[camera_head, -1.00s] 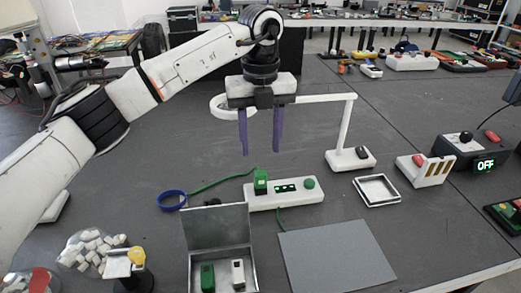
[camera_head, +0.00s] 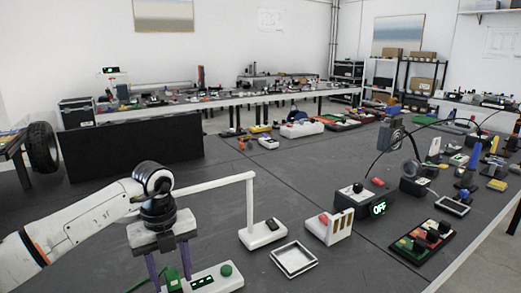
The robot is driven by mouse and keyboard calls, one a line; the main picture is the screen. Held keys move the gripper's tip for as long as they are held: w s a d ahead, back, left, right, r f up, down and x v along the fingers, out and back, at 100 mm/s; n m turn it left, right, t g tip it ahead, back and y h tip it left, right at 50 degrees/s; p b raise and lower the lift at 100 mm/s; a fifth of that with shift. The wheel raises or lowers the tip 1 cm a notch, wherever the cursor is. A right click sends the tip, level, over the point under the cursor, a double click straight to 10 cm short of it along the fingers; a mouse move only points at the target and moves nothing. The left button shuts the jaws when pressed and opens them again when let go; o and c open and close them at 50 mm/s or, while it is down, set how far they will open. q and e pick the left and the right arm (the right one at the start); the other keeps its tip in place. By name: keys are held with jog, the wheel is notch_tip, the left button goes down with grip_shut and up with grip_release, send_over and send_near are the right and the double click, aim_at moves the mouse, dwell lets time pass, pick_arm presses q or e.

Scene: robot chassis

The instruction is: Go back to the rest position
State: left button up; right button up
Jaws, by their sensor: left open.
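My left gripper (camera_head: 170,272) shows at the lower left, its arm coming in from the left. Its two purple fingers point down and stand apart. A green block (camera_head: 173,280) on a white panel (camera_head: 217,279) with a green button shows between and behind the fingertips. I cannot tell whether the fingers touch it. My right gripper is not in view.
A white lamp-like stand (camera_head: 262,235) reaches its arm behind my gripper. A shallow white tray (camera_head: 294,260), a white block with a red part (camera_head: 329,228) and a dark box reading OFF (camera_head: 358,203) stand to the right.

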pick_arm(q)
jog(key=shift+r+p, duration=0.35)
jog(key=shift+r, duration=0.05)
jog(key=shift+f, duration=0.15)
